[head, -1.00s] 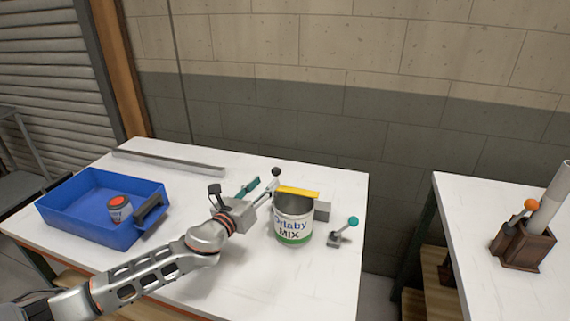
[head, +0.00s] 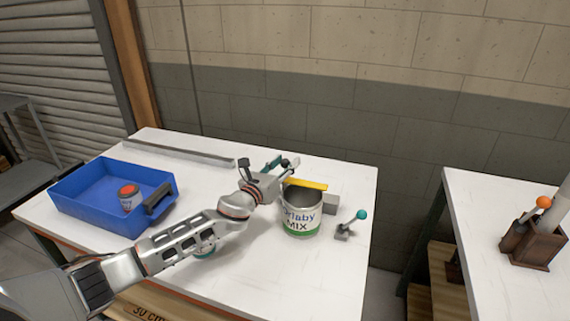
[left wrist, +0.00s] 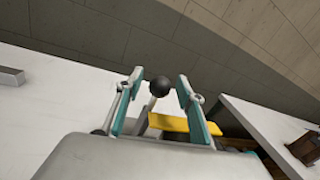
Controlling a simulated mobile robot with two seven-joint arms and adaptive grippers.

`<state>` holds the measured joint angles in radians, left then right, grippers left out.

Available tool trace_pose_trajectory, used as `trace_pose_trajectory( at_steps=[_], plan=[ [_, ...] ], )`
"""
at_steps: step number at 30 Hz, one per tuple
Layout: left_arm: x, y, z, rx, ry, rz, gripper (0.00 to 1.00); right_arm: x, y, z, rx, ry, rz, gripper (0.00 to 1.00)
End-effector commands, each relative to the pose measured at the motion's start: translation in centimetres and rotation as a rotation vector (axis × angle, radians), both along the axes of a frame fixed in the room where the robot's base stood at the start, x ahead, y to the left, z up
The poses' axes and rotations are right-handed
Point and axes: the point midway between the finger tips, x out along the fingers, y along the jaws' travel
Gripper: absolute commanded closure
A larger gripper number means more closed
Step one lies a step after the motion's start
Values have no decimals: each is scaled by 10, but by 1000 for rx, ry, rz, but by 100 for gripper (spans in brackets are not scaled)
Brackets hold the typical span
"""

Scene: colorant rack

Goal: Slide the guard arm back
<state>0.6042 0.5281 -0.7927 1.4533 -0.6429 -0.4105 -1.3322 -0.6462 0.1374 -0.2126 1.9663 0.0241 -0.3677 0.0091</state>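The yellow guard arm (head: 305,184) lies across the top of a paint can (head: 301,219) labelled MIX. In the left wrist view the yellow arm (left wrist: 184,125) shows just beyond my fingers. A black ball knob (left wrist: 159,86) on a pale stem stands beside it. My left gripper (head: 283,166) is at the far left of the can's rim. In the left wrist view its two teal fingers (left wrist: 160,78) are apart, with the knob between them and a gap on each side. Contact with the knob is not visible. My right gripper is not in view.
A blue bin (head: 90,208) with a small red-lidded tin (head: 129,196) stands at the left. A teal-knobbed lever (head: 347,228) and a grey block (head: 330,203) are right of the can. A grey rail (head: 180,152) lies at the back.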

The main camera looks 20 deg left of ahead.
Motion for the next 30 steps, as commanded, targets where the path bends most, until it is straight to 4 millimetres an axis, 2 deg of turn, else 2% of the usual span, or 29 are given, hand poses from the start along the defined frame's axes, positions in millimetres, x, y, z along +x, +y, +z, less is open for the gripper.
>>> trace_pose_trajectory(
  at_steps=[1,5,11,18,21,30],
  plan=[
    [0,0,0,0,0,0,67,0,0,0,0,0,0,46],
    [0,0,0,0,0,0,100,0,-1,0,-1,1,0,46],
    [4,0,0,0,-1,0,100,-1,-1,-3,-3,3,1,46],
    [35,-1,-2,0,-1,0,100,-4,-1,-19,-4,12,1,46],
    [42,-1,-1,1,-1,1,100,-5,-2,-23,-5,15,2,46],
    [43,-1,0,0,0,0,100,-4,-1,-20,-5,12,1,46]
  ],
)
